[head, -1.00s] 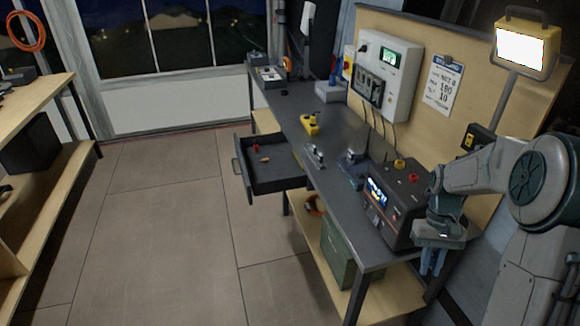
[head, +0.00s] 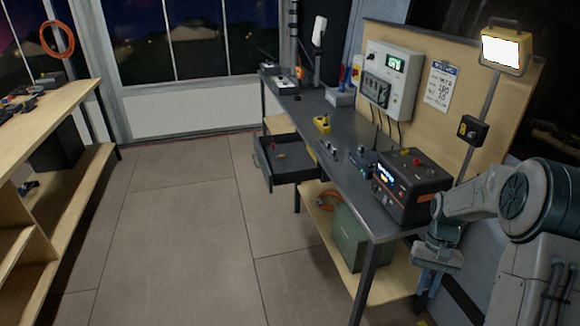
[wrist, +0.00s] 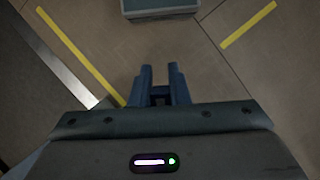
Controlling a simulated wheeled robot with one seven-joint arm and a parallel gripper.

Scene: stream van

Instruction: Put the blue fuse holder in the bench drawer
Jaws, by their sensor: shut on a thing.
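My gripper (head: 428,280) hangs low at the lower right in the head view, beside the near end of the bench (head: 385,228). In the wrist view its two blue fingers (wrist: 160,72) point away over the floor. They are shut on a small dark-blue piece (wrist: 160,91), which I take to be the blue fuse holder; it is mostly hidden and its shape is unclear. The bench drawer (head: 262,172) stands pulled out from the bench's left side, well away from my gripper. A small red item (head: 275,144) and a small orange item lie in it.
A dark power unit (head: 408,190) stands on the near bench top. A yellow device (head: 322,123) and small parts lie farther along. A green box (head: 360,240) sits on the lower shelf. Shelving (head: 75,170) stands at the left. The floor (head: 185,215) between is clear.

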